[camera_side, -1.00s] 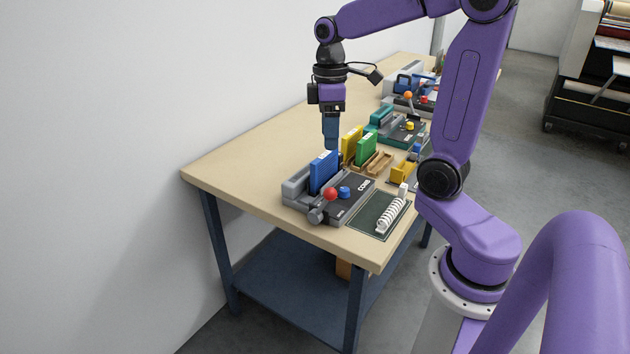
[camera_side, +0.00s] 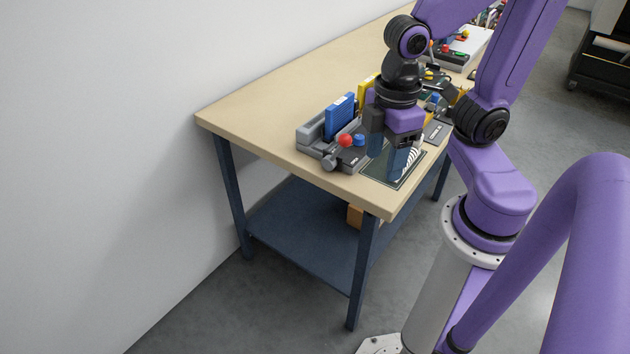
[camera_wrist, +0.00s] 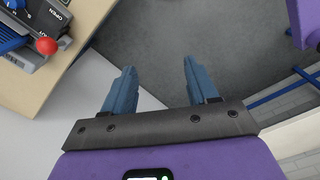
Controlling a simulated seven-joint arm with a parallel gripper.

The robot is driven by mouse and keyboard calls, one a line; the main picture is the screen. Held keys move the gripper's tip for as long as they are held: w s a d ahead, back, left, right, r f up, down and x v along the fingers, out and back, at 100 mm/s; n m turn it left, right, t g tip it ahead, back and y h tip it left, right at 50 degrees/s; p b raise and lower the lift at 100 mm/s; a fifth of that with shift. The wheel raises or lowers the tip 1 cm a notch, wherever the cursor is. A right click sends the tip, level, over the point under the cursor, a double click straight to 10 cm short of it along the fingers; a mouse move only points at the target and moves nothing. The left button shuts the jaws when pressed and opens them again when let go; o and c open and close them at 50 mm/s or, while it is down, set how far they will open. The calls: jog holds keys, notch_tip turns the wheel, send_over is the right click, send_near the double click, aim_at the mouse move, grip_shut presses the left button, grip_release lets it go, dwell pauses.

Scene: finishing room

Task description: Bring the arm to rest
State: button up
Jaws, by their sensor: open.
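My gripper (camera_side: 392,162) is near the front right corner of the workbench (camera_side: 262,85) in the side view, pointing down beside the dark mat (camera_side: 376,175). In the wrist view its two blue fingers (camera_wrist: 157,75) stand apart with nothing between them. Below them is bare grey floor and a pale surface. My purple forearm and wrist are above the bench's right edge.
A grey clamp-like device with a red knob (camera_side: 345,141) holds a blue block (camera_side: 340,116) left of my gripper. The red knob also shows in the wrist view (camera_wrist: 46,46). A white coil (camera_side: 410,160) lies on the mat, partly hidden. A yellow block (camera_side: 367,86) stands behind.

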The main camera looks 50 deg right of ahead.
jog(key=shift+s+a+f+n, duration=0.1)
jog(key=shift+s+f+n, duration=0.15)
jog(key=shift+s, duration=0.6)
jog(key=shift+s+f+n, duration=0.15)
jog(key=shift+s+f, duration=0.05)
jog(key=shift+s, duration=0.6)
